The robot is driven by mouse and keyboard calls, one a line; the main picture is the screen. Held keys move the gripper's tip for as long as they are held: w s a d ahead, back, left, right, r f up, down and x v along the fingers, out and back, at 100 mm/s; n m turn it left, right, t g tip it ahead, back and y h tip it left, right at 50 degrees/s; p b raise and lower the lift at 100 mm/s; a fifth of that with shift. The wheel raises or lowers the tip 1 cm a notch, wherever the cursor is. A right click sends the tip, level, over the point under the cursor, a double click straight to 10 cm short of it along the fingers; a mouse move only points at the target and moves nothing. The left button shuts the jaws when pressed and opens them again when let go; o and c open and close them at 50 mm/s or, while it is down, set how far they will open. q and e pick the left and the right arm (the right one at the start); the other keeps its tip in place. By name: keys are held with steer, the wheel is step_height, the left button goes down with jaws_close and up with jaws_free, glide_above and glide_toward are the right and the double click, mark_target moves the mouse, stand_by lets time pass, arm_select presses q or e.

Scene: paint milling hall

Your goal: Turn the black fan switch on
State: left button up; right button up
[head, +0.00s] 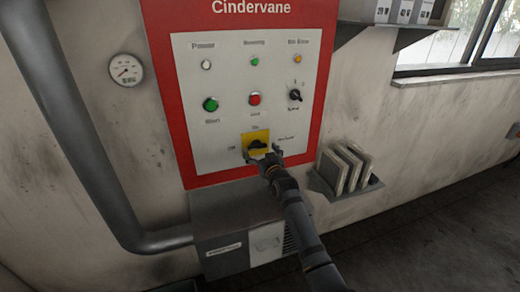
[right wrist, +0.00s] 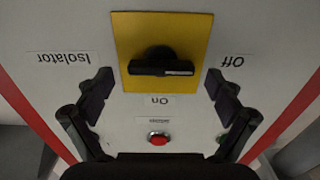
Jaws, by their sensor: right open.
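A black rotary switch on a yellow plate (head: 257,145) sits low on the red-framed white panel; its label reads Isolator, with On above and Off at left. In the right wrist view the switch's black handle (right wrist: 160,67) lies level, its white mark toward Off. My right gripper (head: 263,158) is open at the plate's lower edge, its fingers (right wrist: 158,92) spread wide on either side, apart from the handle. A smaller black selector (head: 296,95) sits higher right; its label is too small to read surely. No fan label is legible. My left gripper is out of view.
A green button (head: 210,104) and a red button (head: 254,99) sit above the yellow plate. A grey box (head: 235,232) is below the panel. A wall holder with upright slabs (head: 344,171) is close at right. A thick grey pipe (head: 75,130) runs down the left.

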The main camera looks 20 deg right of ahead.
steer(key=shift+a, duration=0.1)
steer(key=shift+c, duration=0.5)
steer(key=c, duration=1.1)
steer(key=shift+o, duration=0.2)
steer(key=m+p, duration=0.2)
steer(key=m, duration=0.2)
steer(key=shift+r, duration=0.1)
steer(key=m+p, duration=0.2)
steer(key=m, duration=0.2)
steer(key=shift+m+p, duration=0.3)
steer(key=shift+p, duration=0.1)
steer(key=m+p, duration=0.1)
steer(key=m, duration=0.3)
steer(key=shift+d, duration=0.2)
steer(key=m, duration=0.3)
steer(key=m+p, duration=0.1)
steer(key=m, duration=0.1)
steer(key=shift+f, duration=0.25)
steer(key=shift+m, duration=0.3)
